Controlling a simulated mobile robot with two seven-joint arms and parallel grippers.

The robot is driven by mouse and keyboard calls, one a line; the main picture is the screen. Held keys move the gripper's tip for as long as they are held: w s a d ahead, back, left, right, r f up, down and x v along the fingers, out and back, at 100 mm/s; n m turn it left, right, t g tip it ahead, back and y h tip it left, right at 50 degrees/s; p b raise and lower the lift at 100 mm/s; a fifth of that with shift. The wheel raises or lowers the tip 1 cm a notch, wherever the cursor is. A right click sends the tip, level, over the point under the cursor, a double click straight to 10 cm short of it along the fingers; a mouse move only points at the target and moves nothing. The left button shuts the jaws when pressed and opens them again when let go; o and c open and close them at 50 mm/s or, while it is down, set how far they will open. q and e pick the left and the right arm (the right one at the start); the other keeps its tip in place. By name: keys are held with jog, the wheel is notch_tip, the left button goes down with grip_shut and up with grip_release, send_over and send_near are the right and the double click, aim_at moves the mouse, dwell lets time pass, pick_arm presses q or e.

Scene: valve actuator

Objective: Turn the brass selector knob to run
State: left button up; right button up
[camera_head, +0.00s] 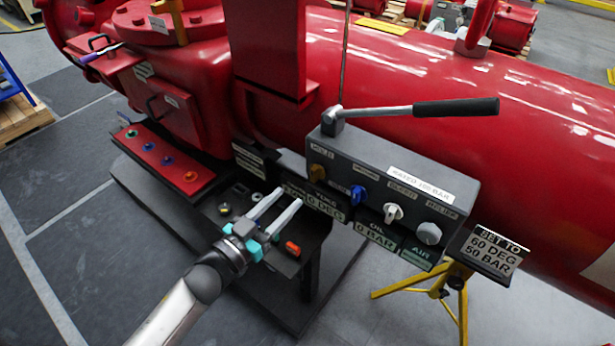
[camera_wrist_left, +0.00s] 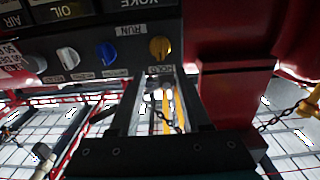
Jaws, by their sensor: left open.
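The brass selector knob (camera_head: 317,172) is at the left end of the grey control box (camera_head: 445,186). It also shows in the left wrist view (camera_wrist_left: 160,48), which sees the panel upside down. A RUN label (camera_wrist_left: 131,29) is beside the knob; another small label, seemingly HOLD, is on its other side. My left gripper (camera_head: 289,197) is open and empty, with its two pale fingers pointing toward the knob and apart from it. In the wrist view the knob shows just beyond the gap between the fingertips (camera_wrist_left: 160,74). My right gripper is not in view.
Beside the brass knob are a blue knob (camera_head: 358,196), a white knob (camera_head: 393,212) and a grey knob (camera_head: 429,233). A black-handled lever (camera_head: 455,107) lies above the box. A dark bench (camera_head: 262,262) with small parts is below. A sign (camera_head: 490,254) stands at right.

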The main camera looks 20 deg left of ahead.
aim_at(312, 174)
pick_arm(q)
jog(key=x, duration=0.8)
jog(key=shift+w+d+f+b, duration=0.1)
jog(key=shift+w+d+b, duration=0.05)
jog(key=shift+w+b, duration=0.25)
grip_shut()
